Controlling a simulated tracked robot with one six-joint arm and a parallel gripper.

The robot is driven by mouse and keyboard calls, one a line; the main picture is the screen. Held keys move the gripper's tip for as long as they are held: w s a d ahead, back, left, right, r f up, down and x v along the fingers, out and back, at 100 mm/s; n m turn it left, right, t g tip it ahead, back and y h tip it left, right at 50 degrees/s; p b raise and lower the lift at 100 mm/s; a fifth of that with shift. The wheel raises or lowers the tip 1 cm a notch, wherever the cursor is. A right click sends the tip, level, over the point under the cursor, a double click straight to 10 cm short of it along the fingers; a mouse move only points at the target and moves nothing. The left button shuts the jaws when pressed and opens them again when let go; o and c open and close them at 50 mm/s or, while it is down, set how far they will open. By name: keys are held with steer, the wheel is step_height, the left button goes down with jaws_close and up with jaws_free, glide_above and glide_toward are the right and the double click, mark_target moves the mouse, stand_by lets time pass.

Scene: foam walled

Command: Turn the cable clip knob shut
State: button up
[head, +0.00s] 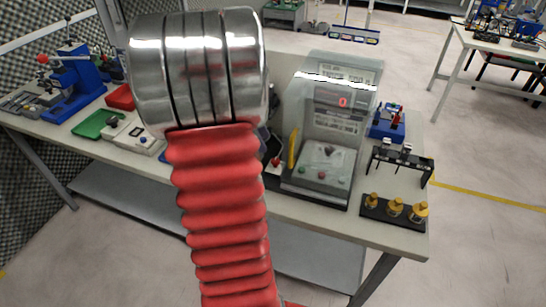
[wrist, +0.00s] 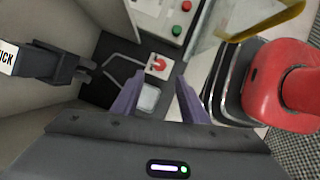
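A small red knob (wrist: 158,63) sits on a pale square block in the wrist view, beside a bent grey wire or bar. It looks like the cable clip knob, but its turn position is too small to read. A red knob (head: 276,162) also shows in the head view, left of the grey machine; it may be the same one. My gripper (wrist: 160,104) has its two purple fingers apart, with the knob beyond the fingertips. A pale square piece (wrist: 149,97) shows between the fingers, apparently below them. In the head view my arm hides the gripper.
The grey machine (head: 325,165) with buttons stands close by, with a yellow handle (head: 293,148) at its left. A dark clamp-like part (wrist: 45,63) juts in at left in the wrist view. Brass pieces (head: 395,207) and a black rack (head: 402,160) stand at the bench's right end.

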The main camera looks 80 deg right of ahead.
mark_target(275, 159)
steer(key=x, duration=0.9)
steer(key=shift+r, duration=0.1)
steer(key=shift+c, duration=0.4)
jaws_close()
steer(key=shift+m, duration=0.3)
steer(key=shift+d+m+y, duration=0.15)
steer(key=shift+m+y, duration=0.4)
steer(key=shift+m, duration=0.75)
steer(key=shift+d+m+y, duration=0.1)
steer(key=shift+m+y, duration=0.45)
steer(key=shift+m, duration=0.75)
steer(key=shift+o, duration=0.4)
jaws_free()
